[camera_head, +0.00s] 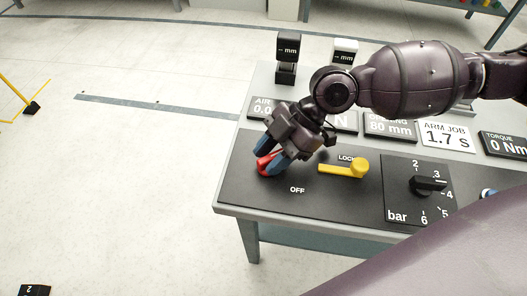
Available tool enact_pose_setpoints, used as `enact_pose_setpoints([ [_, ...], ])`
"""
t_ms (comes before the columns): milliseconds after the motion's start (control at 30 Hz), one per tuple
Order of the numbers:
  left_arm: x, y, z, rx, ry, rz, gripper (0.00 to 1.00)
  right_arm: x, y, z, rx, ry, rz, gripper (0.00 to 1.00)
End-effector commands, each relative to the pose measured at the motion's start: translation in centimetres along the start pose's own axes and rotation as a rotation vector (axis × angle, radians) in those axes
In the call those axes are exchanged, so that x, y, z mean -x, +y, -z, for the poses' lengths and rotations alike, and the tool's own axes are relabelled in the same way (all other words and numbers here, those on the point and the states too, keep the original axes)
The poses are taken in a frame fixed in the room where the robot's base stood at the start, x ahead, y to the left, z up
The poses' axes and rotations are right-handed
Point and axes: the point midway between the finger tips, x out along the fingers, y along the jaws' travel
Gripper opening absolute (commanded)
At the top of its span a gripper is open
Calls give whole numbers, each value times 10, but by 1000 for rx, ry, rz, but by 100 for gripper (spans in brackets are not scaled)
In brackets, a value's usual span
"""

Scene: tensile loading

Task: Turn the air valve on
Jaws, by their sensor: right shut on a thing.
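A red valve handle (266,165) sits on the dark panel near the left edge of the bench, just above the printed word OFF. My right gripper (270,162) comes in from the upper right, and its blue fingertips are shut on the red handle. The fingers hide much of the handle and what lies beneath it. The air display (263,107) stands behind the gripper and reads 0.0 in its visible part. My left gripper is not in view.
A yellow lock lever (343,169) lies just right of the red handle. A black pressure knob (428,184) with a bar scale is farther right. Display blocks (389,126) line the panel's back, with two small "mm" gauges (288,48) behind. Open floor lies left of the bench.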

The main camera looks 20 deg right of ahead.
Motion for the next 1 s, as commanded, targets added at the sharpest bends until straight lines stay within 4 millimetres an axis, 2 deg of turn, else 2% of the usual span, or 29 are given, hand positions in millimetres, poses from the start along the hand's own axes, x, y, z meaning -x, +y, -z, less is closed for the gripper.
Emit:
enact_pose_setpoints([
  [33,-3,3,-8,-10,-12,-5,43,-8,0,-8,20,3,43,13],
  [600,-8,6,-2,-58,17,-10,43,-4,4,0,404,3,409,13],
  [1000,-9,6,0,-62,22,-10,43,-4,5,1,573,2,578,13],
])
